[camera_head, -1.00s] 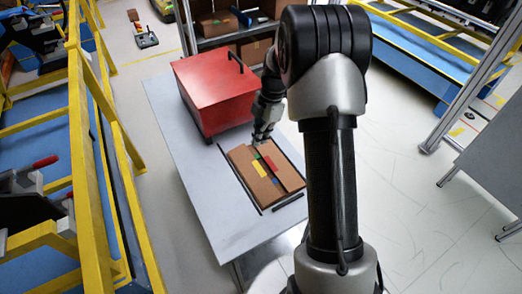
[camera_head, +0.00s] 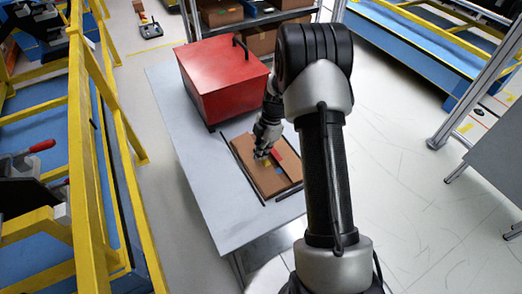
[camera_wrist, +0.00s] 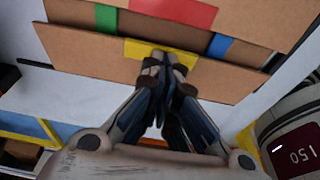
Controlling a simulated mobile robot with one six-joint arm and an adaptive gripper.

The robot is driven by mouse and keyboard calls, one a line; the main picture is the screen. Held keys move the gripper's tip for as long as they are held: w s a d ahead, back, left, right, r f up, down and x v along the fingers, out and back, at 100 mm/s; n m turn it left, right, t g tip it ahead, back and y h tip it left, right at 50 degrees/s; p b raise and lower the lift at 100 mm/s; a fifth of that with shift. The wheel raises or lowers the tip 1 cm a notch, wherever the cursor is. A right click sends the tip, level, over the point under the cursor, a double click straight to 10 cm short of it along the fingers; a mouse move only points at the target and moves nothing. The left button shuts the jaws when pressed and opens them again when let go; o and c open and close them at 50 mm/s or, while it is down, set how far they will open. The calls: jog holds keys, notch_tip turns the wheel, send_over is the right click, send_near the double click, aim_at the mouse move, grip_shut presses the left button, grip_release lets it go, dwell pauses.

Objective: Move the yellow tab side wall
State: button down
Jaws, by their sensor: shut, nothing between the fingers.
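The cardboard box (camera_head: 270,182) lies on the grey table (camera_head: 215,203). The yellow tab (camera_wrist: 134,49) sits on the edge of a brown side wall (camera_wrist: 95,64) in the wrist view. In the head view the tab is mostly hidden by my gripper (camera_head: 261,156). My gripper also shows in the wrist view (camera_wrist: 166,60), shut and empty, its fingertips over the yellow tab. I cannot tell whether they touch it. A red tab (camera_wrist: 182,11), a green tab (camera_wrist: 106,18) and a blue tab (camera_wrist: 219,46) mark other parts of the cardboard.
A red case (camera_head: 225,84) with a black handle stands on the table behind the box. Dark strips (camera_head: 284,197) border the box. The table's left and front parts are clear. A yellow frame (camera_head: 92,170) stands to the left.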

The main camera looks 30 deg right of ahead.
jog(key=shift+d+f+b, duration=0.35)
jog(key=shift+f+b, duration=0.5)
jog(key=shift+r, duration=0.2)
